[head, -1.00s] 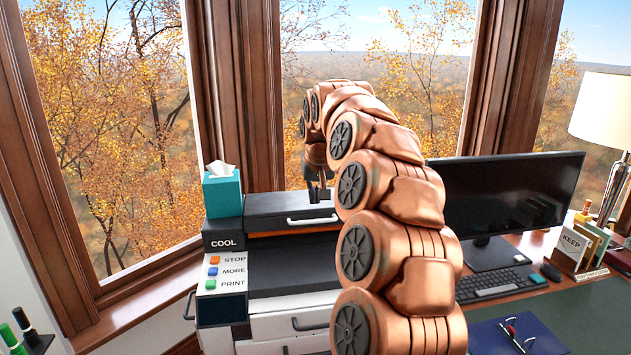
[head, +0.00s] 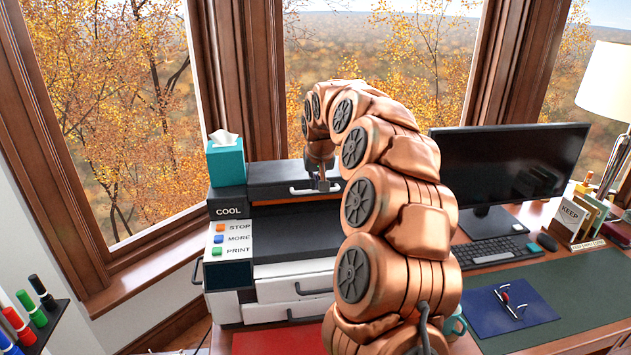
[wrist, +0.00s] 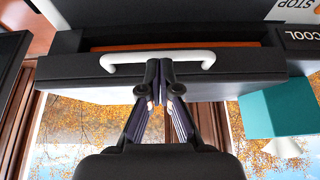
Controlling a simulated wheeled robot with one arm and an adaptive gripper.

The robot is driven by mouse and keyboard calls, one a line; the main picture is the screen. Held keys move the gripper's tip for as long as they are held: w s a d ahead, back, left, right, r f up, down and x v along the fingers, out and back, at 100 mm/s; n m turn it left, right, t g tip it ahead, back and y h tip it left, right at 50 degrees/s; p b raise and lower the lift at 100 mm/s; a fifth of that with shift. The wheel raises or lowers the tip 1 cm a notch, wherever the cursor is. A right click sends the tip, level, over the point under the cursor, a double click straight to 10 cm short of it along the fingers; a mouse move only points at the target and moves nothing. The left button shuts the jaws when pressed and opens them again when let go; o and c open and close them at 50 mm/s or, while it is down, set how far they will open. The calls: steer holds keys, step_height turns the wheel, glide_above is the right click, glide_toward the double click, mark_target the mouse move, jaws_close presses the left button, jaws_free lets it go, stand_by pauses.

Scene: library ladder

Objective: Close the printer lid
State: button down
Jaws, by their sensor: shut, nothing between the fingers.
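The printer (head: 290,225) stands below the window corner, with STOP, MORE and PRINT buttons at its left front. Its dark lid (head: 270,182) is at the back of the top and has a white bar handle (head: 297,190). In the wrist view, which is upside down, the lid (wrist: 75,68) and handle (wrist: 118,58) appear close, with an orange strip (wrist: 230,46) showing along the lid's edge. My gripper (head: 324,187) is shut and empty at the handle's middle. Its fingertips (wrist: 162,68) overlap the handle's line in the wrist view; contact cannot be told.
A teal tissue box (head: 226,163) stands on the printer's left, above the COOL panel. A monitor (head: 505,165), keyboard (head: 492,252) and blue folder (head: 512,305) are on the desk to the right. A rack of markers (head: 35,325) is at lower left. My arm hides the printer's right side.

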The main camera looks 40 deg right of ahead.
steer(key=t+h+b, duration=0.1)
steer(key=t+b, duration=0.1)
steer(key=b, duration=0.8)
glide_above(316, 225)
steer(key=shift+s+f, duration=0.1)
steer(key=shift+f, duration=3.25)
